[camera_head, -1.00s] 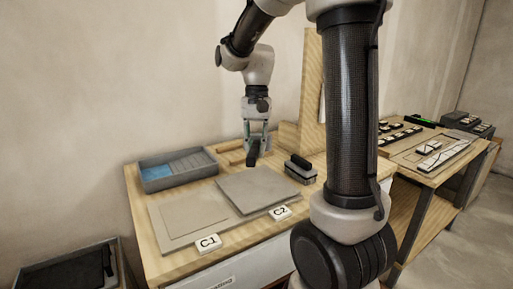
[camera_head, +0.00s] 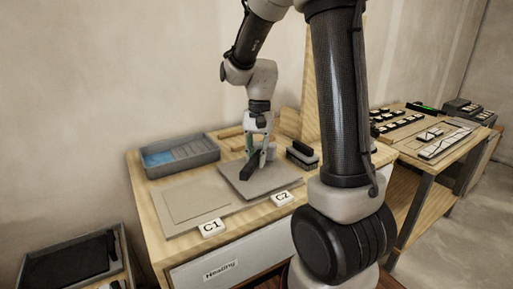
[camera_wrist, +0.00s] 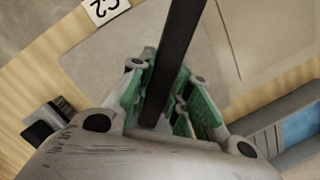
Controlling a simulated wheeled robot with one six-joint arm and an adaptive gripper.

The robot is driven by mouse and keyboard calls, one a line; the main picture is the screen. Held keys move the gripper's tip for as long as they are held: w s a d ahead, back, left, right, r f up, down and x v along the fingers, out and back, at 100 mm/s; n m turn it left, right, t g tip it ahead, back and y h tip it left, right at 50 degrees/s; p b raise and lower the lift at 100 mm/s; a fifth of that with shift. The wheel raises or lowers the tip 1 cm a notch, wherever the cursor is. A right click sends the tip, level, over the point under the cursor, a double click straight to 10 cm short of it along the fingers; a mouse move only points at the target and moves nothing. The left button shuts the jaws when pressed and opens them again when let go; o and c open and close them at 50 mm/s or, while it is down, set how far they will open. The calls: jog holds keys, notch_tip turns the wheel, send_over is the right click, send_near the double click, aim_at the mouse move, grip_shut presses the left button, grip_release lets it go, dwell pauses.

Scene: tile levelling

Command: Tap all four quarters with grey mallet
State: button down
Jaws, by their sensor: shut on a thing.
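My gripper (camera_head: 258,150) is shut on the dark handle (camera_head: 247,172) of the mallet and holds it over the grey tile (camera_head: 283,180) behind the C2 label (camera_head: 281,199). A small grey piece (camera_head: 271,152) beside the fingers looks like the mallet's head. In the wrist view the black handle (camera_wrist: 180,45) runs up between the green-sided fingers (camera_wrist: 155,95), over the tile (camera_wrist: 110,50); the head is hidden there. I cannot tell whether the mallet touches the tile. A flat square (camera_head: 195,200) lies behind the C1 label (camera_head: 211,228).
A grey tray (camera_head: 180,160) with a blue item stands at the back left of the wooden bench. A dark-topped brush-like block (camera_head: 301,155) stands right of the tile. A wooden upright rises behind. A second bench (camera_head: 432,155) with small parts is at right.

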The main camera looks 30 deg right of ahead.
jog(key=shift+f, duration=0.25)
jog(key=shift+s+a+v, duration=0.1)
jog(key=shift+v, duration=0.65)
jog(key=shift+s+a+v, duration=0.15)
jog(key=shift+v, duration=0.55)
jog(key=shift+s+a+v, duration=0.1)
jog(key=shift+v, duration=0.65)
jog(key=shift+r, duration=0.1)
jog(key=x, duration=0.4)
jog(key=shift+w+d+f, duration=0.2)
jog(key=shift+d+f, duration=0.1)
jog(key=shift+f, duration=0.15)
jog(key=shift+w, duration=0.2)
notch_tip(320, 180, up, 5)
jog(key=shift+s+r, duration=0.1)
